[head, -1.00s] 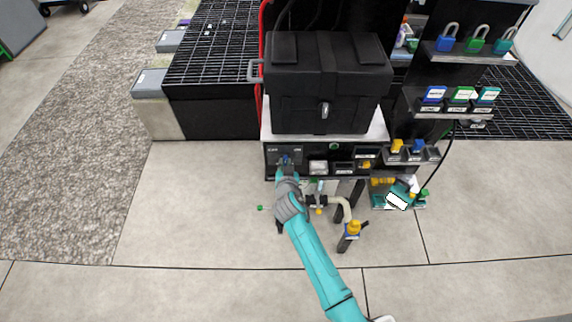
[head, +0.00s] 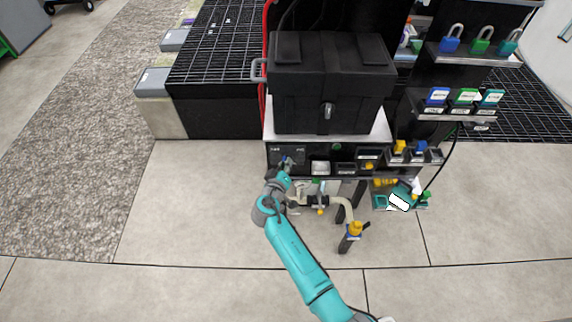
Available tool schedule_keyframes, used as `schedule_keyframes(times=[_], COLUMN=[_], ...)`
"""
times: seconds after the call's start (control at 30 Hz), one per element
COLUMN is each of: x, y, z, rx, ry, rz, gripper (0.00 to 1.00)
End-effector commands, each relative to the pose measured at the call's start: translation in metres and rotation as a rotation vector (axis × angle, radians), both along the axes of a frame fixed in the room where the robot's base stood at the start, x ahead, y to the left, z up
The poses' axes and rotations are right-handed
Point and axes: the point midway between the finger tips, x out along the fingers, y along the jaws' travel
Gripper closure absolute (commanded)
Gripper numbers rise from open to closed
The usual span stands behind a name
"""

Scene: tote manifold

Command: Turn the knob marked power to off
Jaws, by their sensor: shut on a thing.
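The power knob (head: 288,161) is a small blue-grey knob on the left part of the dark control panel (head: 275,170), below the black tote. Small pale marks show above it, too small to read. My gripper (head: 287,167) is at the knob, in front of the panel, and shut on it. The fingers are small here, and my wrist hides part of the knob and the panel below it. The knob looks tilted, but its exact setting cannot be told.
The black tote (head: 330,85) sits above the panel. Pipes and a yellow-handled valve (head: 355,228) stand low to the right of my wrist. Shelves with padlocks (head: 451,42) and tags are at the right.

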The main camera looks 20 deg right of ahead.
Motion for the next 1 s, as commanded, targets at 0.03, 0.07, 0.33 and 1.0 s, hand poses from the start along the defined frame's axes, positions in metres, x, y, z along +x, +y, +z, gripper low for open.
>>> schedule_keyframes(times=[0.03, 0.07, 0.33, 1.0], x=[-0.0004, -0.0005, -0.0003, -0.0002], y=[-0.0001, 0.0001, 0.0004, 0.0004], z=[-0.0015, -0.0015, -0.0018, -0.0015], rx=[-0.019, -0.028, -0.080, -0.085], ry=[0.008, 0.011, 0.029, 0.029], rz=[-0.001, -0.001, 0.000, 0.000], gripper=[1.00, 1.00, 1.00, 0.59])
